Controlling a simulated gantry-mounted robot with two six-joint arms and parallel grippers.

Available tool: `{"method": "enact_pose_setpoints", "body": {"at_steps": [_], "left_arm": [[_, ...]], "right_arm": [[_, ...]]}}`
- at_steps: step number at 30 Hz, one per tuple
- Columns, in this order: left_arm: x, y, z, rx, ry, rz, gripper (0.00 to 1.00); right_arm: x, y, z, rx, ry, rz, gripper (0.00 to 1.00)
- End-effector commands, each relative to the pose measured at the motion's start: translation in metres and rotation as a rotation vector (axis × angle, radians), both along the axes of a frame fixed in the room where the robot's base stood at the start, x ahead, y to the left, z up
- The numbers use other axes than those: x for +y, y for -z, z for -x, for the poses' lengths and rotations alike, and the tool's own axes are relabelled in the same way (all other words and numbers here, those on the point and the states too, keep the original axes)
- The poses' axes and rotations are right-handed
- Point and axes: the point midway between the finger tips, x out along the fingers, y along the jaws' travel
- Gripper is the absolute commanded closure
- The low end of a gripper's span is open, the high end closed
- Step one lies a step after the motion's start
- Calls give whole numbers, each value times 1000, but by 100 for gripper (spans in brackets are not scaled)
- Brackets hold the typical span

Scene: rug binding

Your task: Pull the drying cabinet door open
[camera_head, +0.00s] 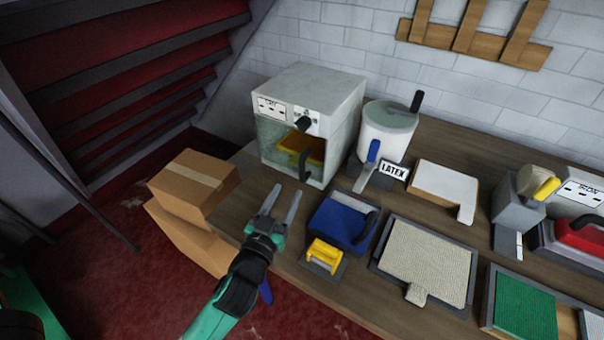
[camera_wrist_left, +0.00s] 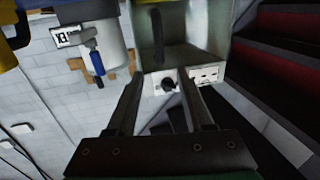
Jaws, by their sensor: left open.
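The drying cabinet (camera_head: 335,92) is a pale box at the back left of the bench, with a dark knob on its upper front. Its door (camera_head: 274,147) is a clear front panel that looks shut, and something yellow shows inside. The dark curved door handle (camera_head: 309,163) is on the door's right side. My left gripper (camera_head: 283,198) is open and empty, in front of and below the door, apart from the handle. In the left wrist view, turned upside down, the handle (camera_wrist_left: 157,32) lies beyond the open fingers (camera_wrist_left: 161,88). My right gripper is not in view.
Cardboard boxes (camera_head: 193,184) stand left of the bench. A latex pot (camera_head: 388,130) stands right of the cabinet. Bare bench (camera_head: 255,178) shows before the cabinet.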

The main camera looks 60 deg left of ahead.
Motion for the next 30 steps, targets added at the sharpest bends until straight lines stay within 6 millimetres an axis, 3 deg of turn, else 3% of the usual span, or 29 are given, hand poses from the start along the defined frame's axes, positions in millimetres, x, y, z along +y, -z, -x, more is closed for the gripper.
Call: {"method": "enact_pose_setpoints", "body": {"at_steps": [5,18,29,30], "left_arm": [[11,-2,-14,-2,-2,0,48],[64,-1,-84,-2,0,1,48],[70,-2,-92,-1,1,0,48],[70,-2,-92,-1,1,0,52]], "right_arm": [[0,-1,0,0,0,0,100],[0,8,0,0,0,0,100],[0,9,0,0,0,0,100],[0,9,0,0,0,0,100]]}}
